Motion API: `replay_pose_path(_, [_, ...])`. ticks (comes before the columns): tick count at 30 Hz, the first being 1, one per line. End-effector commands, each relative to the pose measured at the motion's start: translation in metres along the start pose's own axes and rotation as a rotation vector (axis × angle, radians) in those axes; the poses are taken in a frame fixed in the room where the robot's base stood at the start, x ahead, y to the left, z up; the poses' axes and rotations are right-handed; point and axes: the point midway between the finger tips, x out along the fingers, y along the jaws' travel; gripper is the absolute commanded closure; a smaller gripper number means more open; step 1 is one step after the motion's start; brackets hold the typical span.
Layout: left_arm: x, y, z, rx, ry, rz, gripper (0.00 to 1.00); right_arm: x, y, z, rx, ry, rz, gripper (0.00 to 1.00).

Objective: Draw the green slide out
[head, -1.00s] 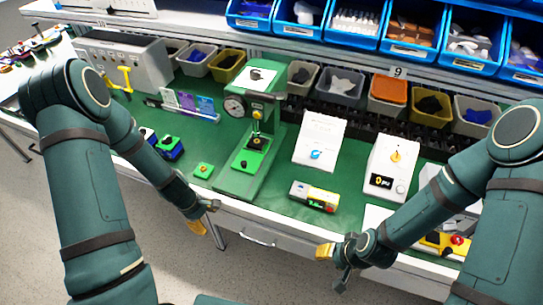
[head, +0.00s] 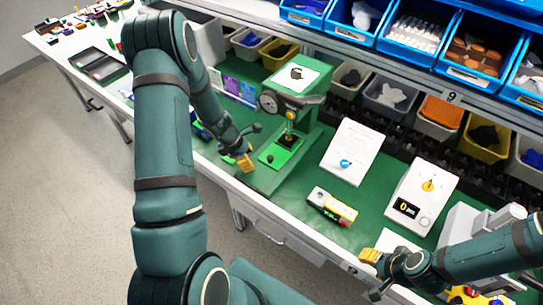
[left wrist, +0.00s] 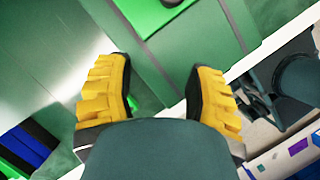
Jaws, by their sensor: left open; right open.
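The green slide (head: 280,155) is a bright green plate with a small dark knob, lying at the foot of a green press (head: 295,100) on the bench. In the left wrist view the slide (left wrist: 146,14) shows at the top, partly cut off. My left gripper (head: 247,147) is open and empty, just left of the slide in the head view and apart from it. Its two yellow-padded fingers (left wrist: 160,85) stand wide apart in the left wrist view, below the slide. My right gripper (head: 374,274) is open and empty by the bench's front edge, at lower right.
A white panel with a blue knob (head: 352,150) and a white device with a yellow dial (head: 422,195) stand further right. Grey bins and blue bins (head: 415,40) line the back.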

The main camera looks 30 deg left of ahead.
Motion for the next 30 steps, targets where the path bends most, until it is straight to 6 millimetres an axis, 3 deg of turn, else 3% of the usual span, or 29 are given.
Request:
replay_pose_path(6, [0.017,-0.001,0.040,0.005,0.001,-0.002,0.46,-0.004,-0.001,-0.001,0.001,0.002,0.000,0.53])
replay_pose_path(12, [0.027,-0.001,0.065,0.004,0.001,-0.001,0.46,-0.006,-0.002,-0.002,0.001,0.002,-0.001,0.53])
replay_pose_path(18, [0.038,0.000,0.064,0.001,0.001,0.001,0.46,-0.004,-0.001,-0.001,0.001,0.001,0.000,0.53])
replay_pose_path(26, [0.039,0.000,0.065,0.002,0.001,0.001,0.46,-0.004,-0.001,-0.001,0.001,0.001,0.000,0.53])
replay_pose_path(27, [0.039,0.000,0.065,0.002,0.001,0.001,0.50,-0.004,-0.001,-0.001,0.001,0.001,0.000,0.53])
replay_pose_path(30, [0.039,0.000,0.065,0.002,0.001,0.001,0.85,-0.004,-0.001,-0.001,0.001,0.001,0.000,0.53])
